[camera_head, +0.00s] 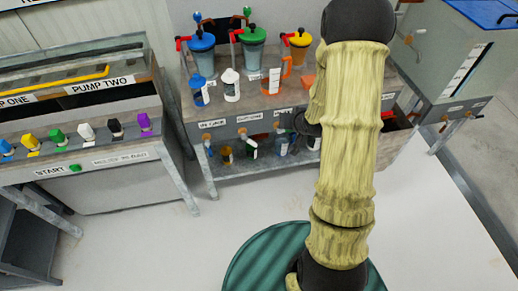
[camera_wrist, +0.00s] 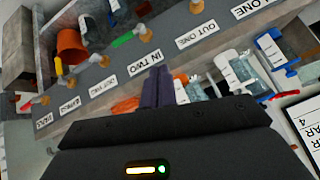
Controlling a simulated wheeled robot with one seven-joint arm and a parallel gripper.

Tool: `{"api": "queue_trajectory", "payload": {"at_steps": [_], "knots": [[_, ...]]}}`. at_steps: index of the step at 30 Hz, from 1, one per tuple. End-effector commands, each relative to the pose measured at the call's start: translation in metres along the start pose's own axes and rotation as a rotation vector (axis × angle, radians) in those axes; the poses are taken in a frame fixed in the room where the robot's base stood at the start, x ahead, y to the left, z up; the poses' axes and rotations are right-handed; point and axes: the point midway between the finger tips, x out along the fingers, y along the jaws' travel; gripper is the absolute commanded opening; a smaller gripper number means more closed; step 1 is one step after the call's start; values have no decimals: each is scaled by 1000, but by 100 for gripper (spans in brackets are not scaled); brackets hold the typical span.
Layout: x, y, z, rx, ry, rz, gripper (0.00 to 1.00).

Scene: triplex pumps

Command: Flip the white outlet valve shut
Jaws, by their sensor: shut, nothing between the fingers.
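In the wrist view, my gripper (camera_wrist: 158,85) is shut and empty, its dark fingers pressed together. The fingertips overlap the picture just past the "IN TWO" label (camera_wrist: 146,58). A row of brass-coloured valves runs along the labelled bench edge.
The pump bench (camera_head: 240,105) carries several coloured pumps, bottles and an orange jug (camera_head: 285,72). A control panel (camera_head: 85,125) stands at the left. An orange bucket (camera_wrist: 71,46) sits below the valves. A grey cabinet (camera_head: 455,65) stands at the right; floor is clear in front.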

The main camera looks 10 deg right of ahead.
Motion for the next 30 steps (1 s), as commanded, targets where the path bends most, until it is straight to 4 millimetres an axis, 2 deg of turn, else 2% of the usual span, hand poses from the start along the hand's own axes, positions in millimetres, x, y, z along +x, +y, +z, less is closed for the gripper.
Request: {"api": "queue_trajectory", "payload": {"at_steps": [1,3,9,12,18,30], "knots": [[26,10,14,35,19,-38,0],[49,17,23,84,54,-104,0],[102,30,61,257,132,-326,0],[117,34,80,350,159,-435,0],[124,37,96,452,185,-555,0],[125,36,94,456,188,-561,0]]}}
